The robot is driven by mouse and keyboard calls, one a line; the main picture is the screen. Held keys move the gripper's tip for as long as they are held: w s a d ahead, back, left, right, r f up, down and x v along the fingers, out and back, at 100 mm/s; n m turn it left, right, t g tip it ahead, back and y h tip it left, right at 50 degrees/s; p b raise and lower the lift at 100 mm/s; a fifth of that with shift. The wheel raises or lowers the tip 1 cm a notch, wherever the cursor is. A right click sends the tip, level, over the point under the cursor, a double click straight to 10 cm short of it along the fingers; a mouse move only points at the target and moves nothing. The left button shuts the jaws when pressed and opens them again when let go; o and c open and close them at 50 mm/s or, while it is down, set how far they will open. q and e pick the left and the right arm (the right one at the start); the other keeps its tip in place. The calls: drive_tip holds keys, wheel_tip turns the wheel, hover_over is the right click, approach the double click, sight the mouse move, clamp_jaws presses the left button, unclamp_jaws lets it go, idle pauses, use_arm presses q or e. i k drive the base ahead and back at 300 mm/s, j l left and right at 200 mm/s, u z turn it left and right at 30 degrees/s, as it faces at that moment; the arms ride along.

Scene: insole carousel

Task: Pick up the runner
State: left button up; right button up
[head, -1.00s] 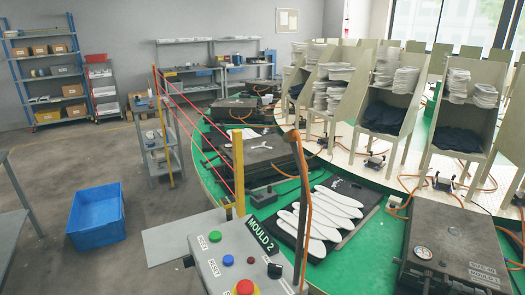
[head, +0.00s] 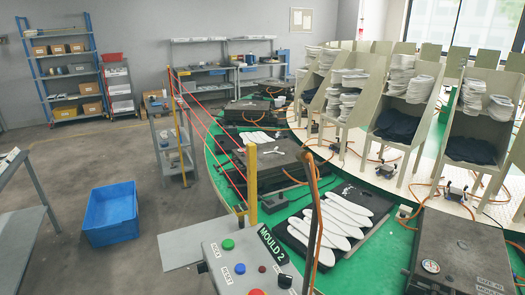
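Neither of my grippers is in view. I cannot surely pick out the runner. A small pale piece (head: 278,152) lies on top of a dark closed mould (head: 250,172) behind the yellow post, too small to identify. Nearer, several white insole shapes (head: 335,218) lie side by side on an open black mould plate (head: 352,252) on the green floor of the carousel.
A control box (head: 235,262) marked MOULD 2 stands in front, beside a yellow post (head: 252,180) with red light beams. A blue crate (head: 110,213) sits on the floor at left. Another mould with a gauge (head: 462,250) is at right. Grey floor between is clear.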

sight(275, 149)
drive_tip(key=j+u, duration=0.2)
drive_tip(key=j, duration=0.15)
drive_tip(key=i+j+u, duration=0.2)
drive_tip(key=j, duration=0.15)
drive_tip(key=i+j+u, duration=0.2)
drive_tip(key=j, duration=0.15)
drive_tip(key=j+u, duration=0.2)
drive_tip(key=j, duration=0.15)
drive_tip(key=i+j+u, duration=0.15)
drive_tip(key=i+j, duration=0.15)
drive_tip(key=i, duration=0.15)
drive_tip(key=i+j+u, duration=0.15)
drive_tip(key=i+j, duration=0.15)
drive_tip(key=i, duration=0.2)
drive_tip(key=i+j+u, duration=0.15)
drive_tip(key=i, duration=0.35)
drive_tip(key=i+l+z, duration=0.1)
drive_tip(key=i+z, duration=0.85)
drive_tip(key=i+j+z, duration=0.2)
drive_tip(key=i+z, duration=0.3)
drive_tip(key=i+j+z, duration=0.3)
drive_tip(key=z, duration=0.2)
